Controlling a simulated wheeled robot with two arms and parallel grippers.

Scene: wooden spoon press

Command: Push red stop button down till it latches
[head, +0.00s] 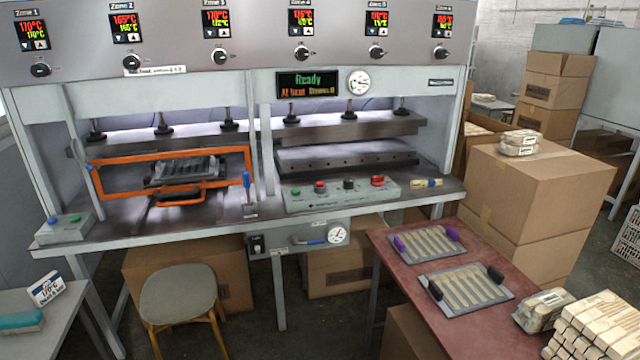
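The grey control box (340,199) sits on the press bench, in front of the right-hand press opening. At its right end is a larger red button (377,181), which looks like a mushroom-type stop button. A smaller red button (320,187), a dark knob (348,184) and a green button (295,191) are to its left. At this size I cannot tell whether the larger red button is up or latched down. Neither of my grippers is in view.
A brush (428,183) lies right of the control box. An orange guard frame (165,155) and a blue-handled tool (248,190) are left. A stool (180,295) and a red-topped table (400,258) with spoon trays stand in front. The display (309,84) reads "Ready".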

